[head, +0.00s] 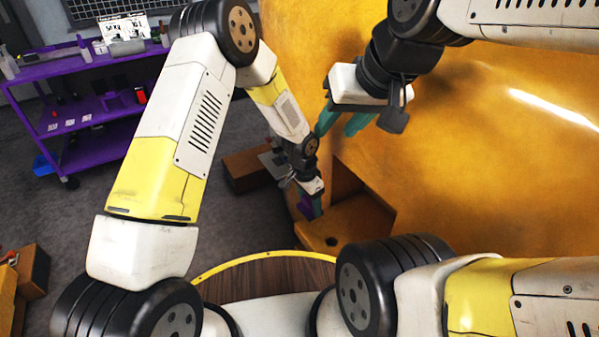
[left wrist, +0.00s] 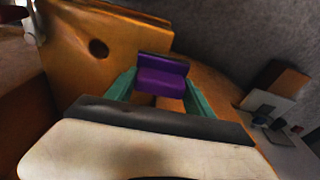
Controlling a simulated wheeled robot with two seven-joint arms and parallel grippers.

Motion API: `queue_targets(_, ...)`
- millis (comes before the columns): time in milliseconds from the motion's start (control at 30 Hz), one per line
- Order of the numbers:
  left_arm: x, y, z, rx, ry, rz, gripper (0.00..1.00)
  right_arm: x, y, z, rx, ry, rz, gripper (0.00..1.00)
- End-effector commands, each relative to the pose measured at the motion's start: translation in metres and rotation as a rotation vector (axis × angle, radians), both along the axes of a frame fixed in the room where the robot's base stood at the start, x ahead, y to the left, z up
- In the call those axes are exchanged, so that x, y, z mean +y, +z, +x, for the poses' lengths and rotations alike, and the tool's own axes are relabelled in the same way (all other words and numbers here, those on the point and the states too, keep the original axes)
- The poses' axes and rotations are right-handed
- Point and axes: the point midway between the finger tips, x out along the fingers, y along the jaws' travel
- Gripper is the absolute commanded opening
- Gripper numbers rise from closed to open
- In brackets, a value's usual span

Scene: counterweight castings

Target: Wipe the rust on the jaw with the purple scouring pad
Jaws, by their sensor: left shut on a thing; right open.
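The purple scouring pad (head: 304,207) is between the teal fingers of my left gripper (head: 311,207), which is shut on it. It also shows in the left wrist view (left wrist: 162,78). The jaw (head: 345,232) is an orange-yellow part of the big casting with a round hole, and the pad is at its left side. In the left wrist view, the jaw (left wrist: 120,28) is just beyond the pad; I cannot tell whether they touch. No distinct rust patch can be made out. My right gripper (head: 340,122) is open and empty, above the jaw in front of the casting.
The large yellow casting (head: 480,150) fills the right side. A purple shelf cart (head: 85,100) with bottles and small items stands at the far left. A brown block (head: 248,168) lies on the grey floor behind my left gripper. A round wooden top (head: 262,278) with a yellow rim is nearest.

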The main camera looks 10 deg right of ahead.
Motion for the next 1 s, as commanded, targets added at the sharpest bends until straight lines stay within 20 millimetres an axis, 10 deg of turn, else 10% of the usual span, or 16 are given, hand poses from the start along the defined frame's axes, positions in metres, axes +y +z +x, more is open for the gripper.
queue_targets(500,-0.007,0.046,-0.001,-0.001,0.005,-0.002,0.17,0.0,0.0,0.0,0.001,0.0,0.0,0.41)
queue_targets(1000,-0.007,0.049,-0.002,-0.001,0.005,-0.002,0.17,0.0,0.0,0.0,0.001,0.0,0.0,0.41)
